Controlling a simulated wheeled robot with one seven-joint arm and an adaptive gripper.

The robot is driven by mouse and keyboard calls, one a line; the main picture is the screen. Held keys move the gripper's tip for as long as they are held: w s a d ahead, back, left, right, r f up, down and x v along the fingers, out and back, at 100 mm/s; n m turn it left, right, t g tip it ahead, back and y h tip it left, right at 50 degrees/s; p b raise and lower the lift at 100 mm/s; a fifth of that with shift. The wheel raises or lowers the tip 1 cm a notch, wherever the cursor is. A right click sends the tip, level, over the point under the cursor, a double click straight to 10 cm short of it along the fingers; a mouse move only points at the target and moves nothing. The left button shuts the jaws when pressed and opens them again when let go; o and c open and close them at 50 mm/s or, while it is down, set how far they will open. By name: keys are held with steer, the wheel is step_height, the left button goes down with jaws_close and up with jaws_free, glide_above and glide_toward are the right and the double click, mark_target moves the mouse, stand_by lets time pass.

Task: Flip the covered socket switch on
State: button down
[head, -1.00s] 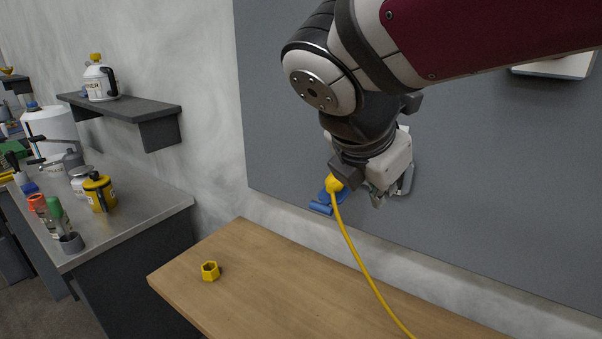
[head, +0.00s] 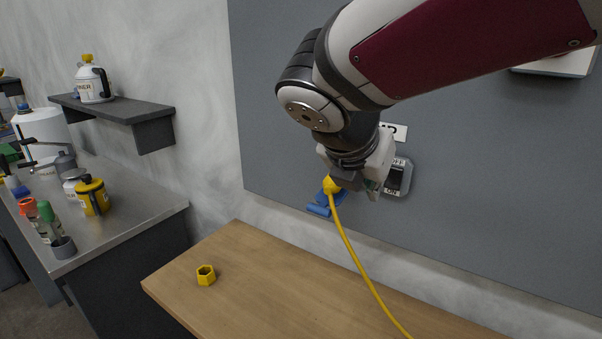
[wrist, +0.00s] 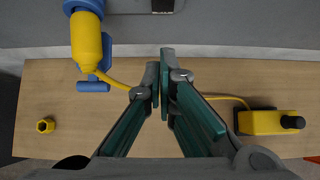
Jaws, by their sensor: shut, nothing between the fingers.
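The switch (head: 397,178) is a dark rocker in a light grey frame on the grey wall panel. OFF is marked above it and ON below; I cannot tell which way the rocker is tipped. Its dark lower end shows at the top edge of the wrist view (wrist: 163,5). To its left, a yellow plug (wrist: 87,45) sits at the blue socket (wrist: 84,6), with the blue cover (wrist: 92,86) hanging open below. My gripper (wrist: 166,62) is shut and empty. In the head view my gripper (head: 372,190) is just left of the switch, partly hiding the socket.
A yellow cable (head: 358,265) runs from the plug across the wooden table (head: 260,270). A yellow hex nut (head: 206,275) lies on the table's left. A yellow box with a black knob (wrist: 268,122) stands at the right in the wrist view. A metal bench with bottles is far left.

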mark_target(393, 178)
steer(key=w+d+f, duration=0.5)
steer(key=w, duration=0.2)
steer(key=shift+f+b, duration=0.15)
steer(key=shift+b, duration=0.25)
steer(key=shift+d, duration=0.1)
steer(key=shift+w+d+f, duration=0.1)
steer(key=shift+w+f, duration=0.05)
steer(key=shift+w, duration=0.05)
steer(key=shift+p, duration=0.3)
